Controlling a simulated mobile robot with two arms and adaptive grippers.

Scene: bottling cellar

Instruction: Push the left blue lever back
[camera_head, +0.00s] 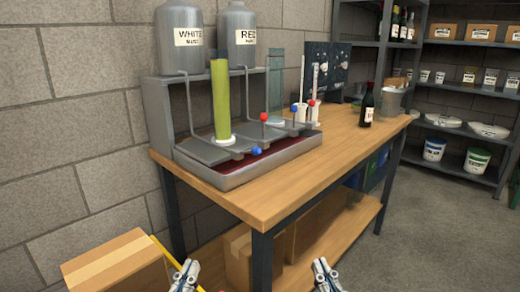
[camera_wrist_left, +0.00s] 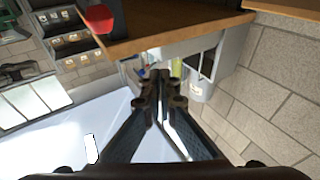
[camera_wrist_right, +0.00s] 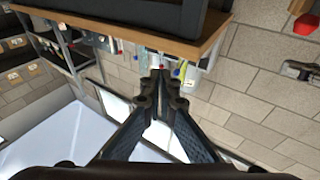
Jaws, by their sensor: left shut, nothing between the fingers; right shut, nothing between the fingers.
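The left blue lever's ball knob (camera_head: 257,150) sits low over the front of the filling station's tray, its rod leaning forward. A red knob (camera_head: 264,117) stands upright behind it. A second blue knob (camera_head: 295,108) and a second red knob (camera_head: 311,103) are further right. A tall glass cylinder (camera_head: 221,100) filled yellow-green stands left of the left blue lever; an empty-looking one (camera_head: 275,90) stands further right. My left gripper (camera_head: 189,266) and right gripper (camera_head: 321,264) are both low at the bottom edge, in front of the table, apart from the levers. Both are shut and empty.
The station (camera_head: 170,115) carries two grey tanks labelled WHITE (camera_head: 186,38) and RED (camera_head: 237,35). The wooden table (camera_head: 270,195) has bare room in front. A dark bottle (camera_head: 367,105) stands at its right. A cardboard box (camera_head: 115,265) is at lower left. Shelves (camera_head: 465,95) stand behind.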

